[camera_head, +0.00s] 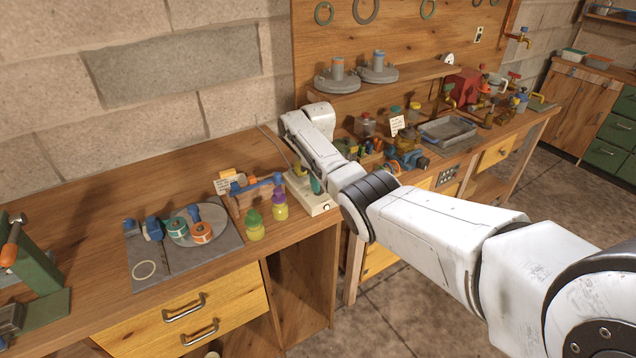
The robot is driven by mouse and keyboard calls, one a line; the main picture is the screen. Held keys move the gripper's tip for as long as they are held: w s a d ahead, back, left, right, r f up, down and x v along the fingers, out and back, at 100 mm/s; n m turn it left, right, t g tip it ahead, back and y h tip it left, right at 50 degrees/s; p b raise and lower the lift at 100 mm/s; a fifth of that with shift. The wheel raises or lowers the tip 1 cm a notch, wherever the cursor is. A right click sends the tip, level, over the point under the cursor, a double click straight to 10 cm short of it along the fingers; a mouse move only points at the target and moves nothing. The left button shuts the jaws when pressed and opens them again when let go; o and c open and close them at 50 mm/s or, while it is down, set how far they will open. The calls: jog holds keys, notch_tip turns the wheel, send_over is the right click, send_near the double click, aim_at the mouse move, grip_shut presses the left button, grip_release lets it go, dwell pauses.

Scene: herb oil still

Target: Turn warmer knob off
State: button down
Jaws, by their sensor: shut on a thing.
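The warmer appears to be the small cream box (322,205) near the front edge of the wooden bench, beside my arm. A small dark reddish spot on its front face looks like the knob (326,208); its setting is too small to read. A teal item (316,185) stands on top of the warmer. My arm reaches over the bench from the lower right, bends above the front edge and folds back toward the wall. My forearm covers part of the area behind the warmer. My gripper's fingers do not show; they are hidden behind the forearm.
A green-capped bottle (254,226) and a purple-capped bottle (279,205) stand left of the warmer. A wooden rack (246,201) with a note is behind them. A grey mat (152,263) holds tape rolls. Blue clamp-like hardware (407,161) and several jars crowd the right.

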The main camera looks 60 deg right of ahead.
jog(key=n, duration=0.5)
jog(key=shift+n, duration=0.3)
jog(key=n, duration=0.5)
jog(key=shift+r, duration=0.1)
dwell(0.3)
jog(key=c, duration=1.1)
grip_release()
notch_tip(320, 180, up, 11)
jog(key=shift+f+b, duration=0.15)
jog(key=shift+b, duration=0.75)
